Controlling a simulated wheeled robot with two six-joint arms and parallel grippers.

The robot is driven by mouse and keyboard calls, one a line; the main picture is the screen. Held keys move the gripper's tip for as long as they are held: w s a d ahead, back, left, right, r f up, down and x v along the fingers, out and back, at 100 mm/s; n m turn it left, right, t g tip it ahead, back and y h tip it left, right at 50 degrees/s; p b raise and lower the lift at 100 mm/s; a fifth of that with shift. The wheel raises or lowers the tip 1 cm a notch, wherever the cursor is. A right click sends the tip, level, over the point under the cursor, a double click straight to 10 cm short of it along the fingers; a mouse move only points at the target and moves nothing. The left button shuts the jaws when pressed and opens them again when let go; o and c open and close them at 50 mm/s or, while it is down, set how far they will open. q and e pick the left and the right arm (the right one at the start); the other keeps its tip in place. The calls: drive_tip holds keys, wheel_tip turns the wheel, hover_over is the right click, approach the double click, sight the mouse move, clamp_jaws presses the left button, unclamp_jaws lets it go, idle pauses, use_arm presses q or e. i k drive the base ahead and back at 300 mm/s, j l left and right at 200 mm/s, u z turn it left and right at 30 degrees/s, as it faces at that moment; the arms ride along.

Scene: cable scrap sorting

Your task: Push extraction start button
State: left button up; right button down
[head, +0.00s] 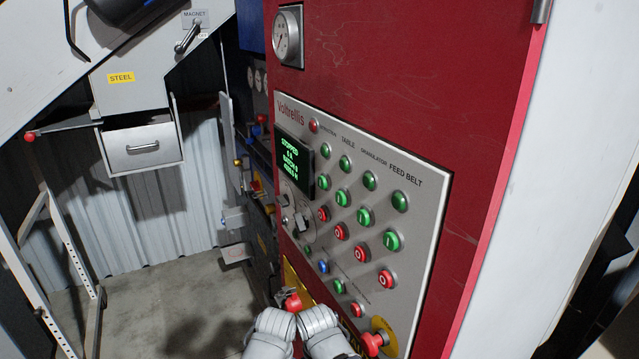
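The grey control panel (425,205) is set in the red cabinet face. Its extraction column is the leftmost, with a green lamp at the top. The green extraction start button (322,180) is below that lamp, and the red extraction stop button (323,213) is below it. Nothing covers the start button. My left gripper (272,328) and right gripper (321,326) show as pale grey shapes side by side at the bottom edge, below the button and apart from it. Their fingers cannot be made out.
A green-text display (293,165) reads "STOPPED". Table, granulator and feed belt buttons stand close to the right. A red emergency knob (375,343) on yellow is low on the panel; another red knob (293,303) is near my grippers. Open floor (175,310) lies left.

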sight(322, 182)
drive_tip(key=k+j+z, duration=0.1)
drive_tip(key=j, duration=0.35)
drive_tip(key=k+j+z, duration=0.1)
drive_tip(key=j, duration=0.3)
drive_tip(key=k+j+z, duration=0.1)
drive_tip(key=j, duration=0.3)
drive_tip(key=k+j+z, duration=0.1)
drive_tip(key=j, duration=0.3)
drive_tip(key=k+j+z, duration=0.1)
drive_tip(key=k+j, duration=0.15)
drive_tip(key=j, duration=0.15)
